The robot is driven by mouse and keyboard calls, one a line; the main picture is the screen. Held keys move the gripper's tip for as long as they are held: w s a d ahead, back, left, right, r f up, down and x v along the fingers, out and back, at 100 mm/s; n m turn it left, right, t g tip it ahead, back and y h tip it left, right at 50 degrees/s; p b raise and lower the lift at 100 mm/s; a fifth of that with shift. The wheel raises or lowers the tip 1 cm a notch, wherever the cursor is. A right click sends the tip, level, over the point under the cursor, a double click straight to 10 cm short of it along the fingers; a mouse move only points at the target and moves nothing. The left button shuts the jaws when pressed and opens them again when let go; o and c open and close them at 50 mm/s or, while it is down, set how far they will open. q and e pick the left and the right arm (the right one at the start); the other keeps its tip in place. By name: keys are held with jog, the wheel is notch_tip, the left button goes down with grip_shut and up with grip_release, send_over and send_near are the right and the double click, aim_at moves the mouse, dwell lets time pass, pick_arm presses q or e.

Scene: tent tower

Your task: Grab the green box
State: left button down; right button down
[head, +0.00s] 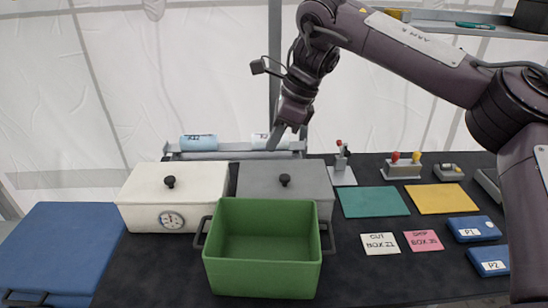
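The green box (262,278) is an open, empty-looking bin with a dark handle on its left and right sides. It stands upright on the dark table at the front, left of the middle. My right gripper (285,138) hangs from the arm that comes in from the right. It is above and behind the box in the picture, apart from it, in front of the back rail. Its fingers show small and edge-on, so their opening is unclear. My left gripper is out of view.
A white lidded box with a dial (150,210) and a grey lidded box (300,183) stand just behind the green box. A blue case (60,245) is at the far left. Mats, note cards (380,243) and blue packs (474,229) lie to the right.

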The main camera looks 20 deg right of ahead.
jog(key=shift+r, duration=0.95)
jog(key=c, duration=2.1)
grip_release()
jog(key=o, duration=1.7)
jog(key=shift+c, duration=0.2)
